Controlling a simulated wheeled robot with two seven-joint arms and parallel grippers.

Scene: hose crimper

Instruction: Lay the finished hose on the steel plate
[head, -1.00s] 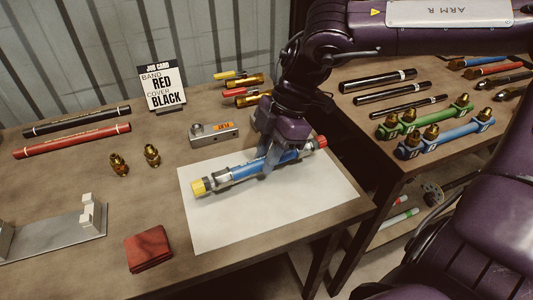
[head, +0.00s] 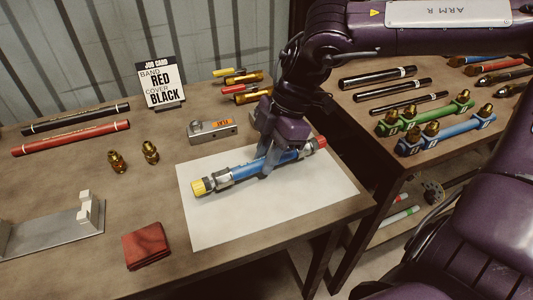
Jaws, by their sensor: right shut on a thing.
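The finished hose (head: 240,172) is blue, with metal fittings, a yellow cap at its left end and a red cap at its right end. It lies slantwise over the pale, flat steel plate (head: 230,228) on the table. My right gripper (head: 270,166) comes down from above and is shut on the hose, right of its middle. The hose is on the plate or very close above it; I cannot tell if it bears its weight there. The red end reaches the plate's far right edge. My left gripper is not in view.
A grey block with an orange label (head: 213,132) stands just behind the plate. Two brass fittings (head: 150,152), a red cloth (head: 146,245) and a grey fixture (head: 50,235) are to the left. A job card (head: 162,84) stands behind. The plate's front is clear.

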